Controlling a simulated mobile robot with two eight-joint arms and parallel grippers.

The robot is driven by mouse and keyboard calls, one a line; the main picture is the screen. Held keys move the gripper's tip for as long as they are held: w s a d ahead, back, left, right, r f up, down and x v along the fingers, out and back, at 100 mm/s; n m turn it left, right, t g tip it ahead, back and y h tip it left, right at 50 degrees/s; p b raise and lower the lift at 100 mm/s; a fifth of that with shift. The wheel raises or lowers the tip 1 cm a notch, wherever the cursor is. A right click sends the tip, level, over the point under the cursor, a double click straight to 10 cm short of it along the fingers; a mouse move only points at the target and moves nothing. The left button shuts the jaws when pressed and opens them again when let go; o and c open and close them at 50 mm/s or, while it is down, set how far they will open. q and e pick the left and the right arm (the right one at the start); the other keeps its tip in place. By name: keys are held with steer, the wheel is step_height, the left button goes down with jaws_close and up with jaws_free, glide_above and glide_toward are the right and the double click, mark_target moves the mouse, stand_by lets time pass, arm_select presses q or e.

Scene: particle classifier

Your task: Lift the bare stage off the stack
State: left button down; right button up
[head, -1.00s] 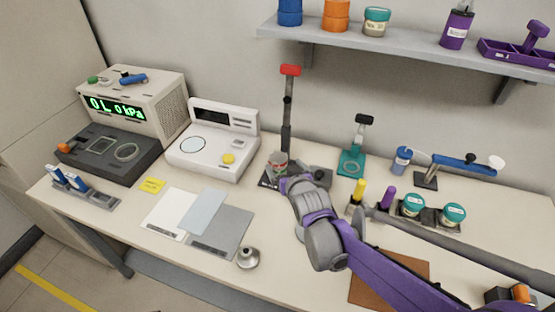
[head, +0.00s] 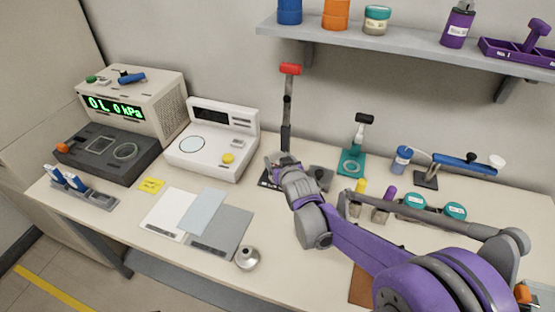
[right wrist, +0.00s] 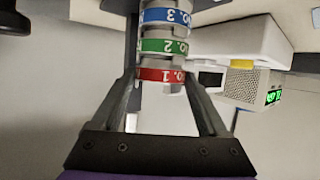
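The stack shows in the right wrist view, which looks upside down. It has metal rings with a red NO. 1 band (right wrist: 161,75), a green NO. 2 band (right wrist: 165,46) and a blue NO. 3 band (right wrist: 166,16). A plain pale rim shows on the near side of the red band; I cannot tell whether it is a separate bare stage. My right gripper (right wrist: 161,82) has one finger on each side of the red-banded ring, very close to it; contact is unclear. In the head view my right gripper (head: 281,162) mostly hides the stack. My left gripper is not in view.
A dark post with a red top (head: 290,69) stands right behind the stack. A white balance (head: 212,145) is to the left, a teal stand (head: 351,163) to the right. A small metal piece (head: 247,258) lies near the front edge. The shelf (head: 400,50) overhangs the back.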

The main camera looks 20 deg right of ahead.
steer(key=c, duration=1)
steer(key=shift+r, duration=0.1)
